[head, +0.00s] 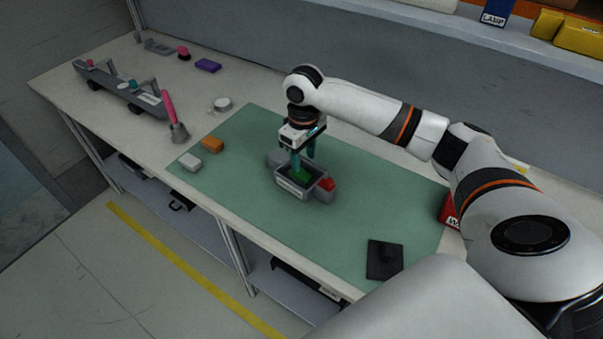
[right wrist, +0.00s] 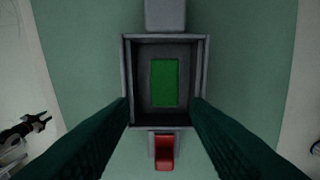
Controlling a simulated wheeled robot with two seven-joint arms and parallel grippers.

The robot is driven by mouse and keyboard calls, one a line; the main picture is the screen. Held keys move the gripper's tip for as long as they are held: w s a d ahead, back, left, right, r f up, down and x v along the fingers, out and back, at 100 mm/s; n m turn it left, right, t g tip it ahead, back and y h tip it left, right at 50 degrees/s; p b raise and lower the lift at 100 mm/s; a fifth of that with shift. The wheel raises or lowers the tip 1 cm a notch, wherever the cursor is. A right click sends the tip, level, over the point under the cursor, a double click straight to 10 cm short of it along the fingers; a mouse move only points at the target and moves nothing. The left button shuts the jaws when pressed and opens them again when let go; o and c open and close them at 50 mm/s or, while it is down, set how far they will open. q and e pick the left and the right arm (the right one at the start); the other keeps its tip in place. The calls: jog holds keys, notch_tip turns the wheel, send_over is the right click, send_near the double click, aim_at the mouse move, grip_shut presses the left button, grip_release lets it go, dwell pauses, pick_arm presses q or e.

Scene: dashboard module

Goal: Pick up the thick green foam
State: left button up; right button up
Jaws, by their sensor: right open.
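The green foam (right wrist: 164,83) is a bright green rectangular block lying inside a grey open box (right wrist: 128,62); its thickness is hard to judge from above. In the head view the green foam (head: 301,175) shows in the same box (head: 292,187) on the green mat. My right gripper (head: 303,158) points down above the box. In the right wrist view its two dark teal fingers (right wrist: 160,110) are spread wide, with nothing between them, and the foam lies ahead of the fingertips. My left gripper is not in view.
A red part (head: 326,184) sits at the box's right end. An orange block (head: 213,144) and a whitish block (head: 190,161) lie on the mat's left. A black plate (head: 384,259) lies at the front right. A grey rail-like module (head: 120,88) stands far left. The mat's right side is mostly clear.

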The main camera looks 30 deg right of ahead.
aim_at(302, 174)
jog(key=shift+f, duration=0.65)
jog(key=shift+w+f, duration=0.1)
jog(key=shift+f, duration=0.15)
jog(key=f, duration=0.3)
jog(key=f+p, duration=0.1)
jog(key=shift+w+d+f, duration=0.1)
jog(key=shift+w+f, duration=0.05)
jog(key=shift+w, duration=0.25)
jog(key=shift+f, duration=0.5)
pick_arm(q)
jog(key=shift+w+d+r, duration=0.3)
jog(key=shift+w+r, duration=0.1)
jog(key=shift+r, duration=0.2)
pick_arm(e)
jog(key=c, duration=0.7)
